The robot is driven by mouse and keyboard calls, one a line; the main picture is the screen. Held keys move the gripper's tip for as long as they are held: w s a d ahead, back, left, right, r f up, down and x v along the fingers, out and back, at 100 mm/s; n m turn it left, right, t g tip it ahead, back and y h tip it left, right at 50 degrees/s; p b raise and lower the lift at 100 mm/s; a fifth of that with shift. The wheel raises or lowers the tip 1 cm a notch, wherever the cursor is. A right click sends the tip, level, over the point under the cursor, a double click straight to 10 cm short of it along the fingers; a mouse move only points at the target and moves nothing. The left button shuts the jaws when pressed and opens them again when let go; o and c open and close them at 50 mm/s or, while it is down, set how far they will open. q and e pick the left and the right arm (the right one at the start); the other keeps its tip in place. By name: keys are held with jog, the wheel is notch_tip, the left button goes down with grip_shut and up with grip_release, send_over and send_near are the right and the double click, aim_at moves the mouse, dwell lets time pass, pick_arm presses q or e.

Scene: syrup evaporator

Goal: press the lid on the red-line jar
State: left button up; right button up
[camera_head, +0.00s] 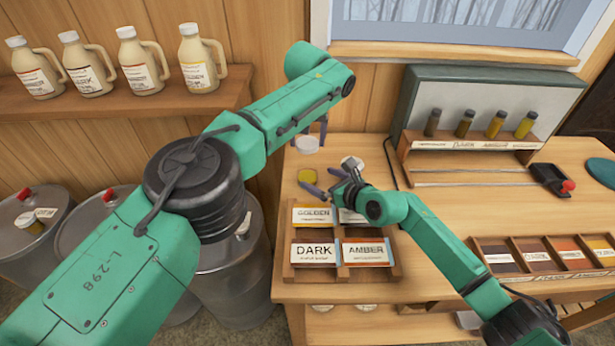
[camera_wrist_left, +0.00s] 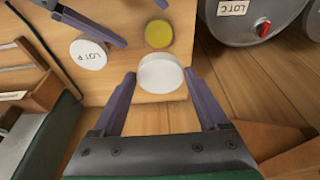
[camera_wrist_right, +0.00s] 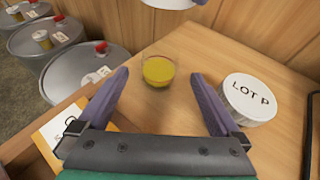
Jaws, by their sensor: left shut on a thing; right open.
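A small open glass jar of yellow syrup (camera_wrist_right: 158,71) stands upright on the table; it also shows in the head view (camera_head: 307,176) and left wrist view (camera_wrist_left: 158,34). I cannot make out a red line on it. My left gripper (camera_head: 310,138) is shut on a round white lid (camera_wrist_left: 160,75), held apart from the jar and above the table. The lid's lower edge shows at the top of the right wrist view (camera_wrist_right: 172,3). My right gripper (camera_wrist_right: 161,76) is open and empty, its fingertips just short of the jar, one on either side.
A white round piece marked LOT P (camera_wrist_right: 250,98) stands beside the jar, close to my right finger. A wooden rack with GOLDEN, DARK and AMBER cards (camera_head: 342,276) lies in front. Metal drums (camera_head: 232,272) stand left of the table. A sample rack (camera_head: 470,160) is at the back right.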

aim_at(312, 175)
jog(key=x, duration=0.7)
jog(key=shift+a, duration=0.1)
grip_shut()
pick_arm(q)
jog(key=shift+f, duration=2.45)
pick_arm(e)
jog(key=shift+f, duration=0.1)
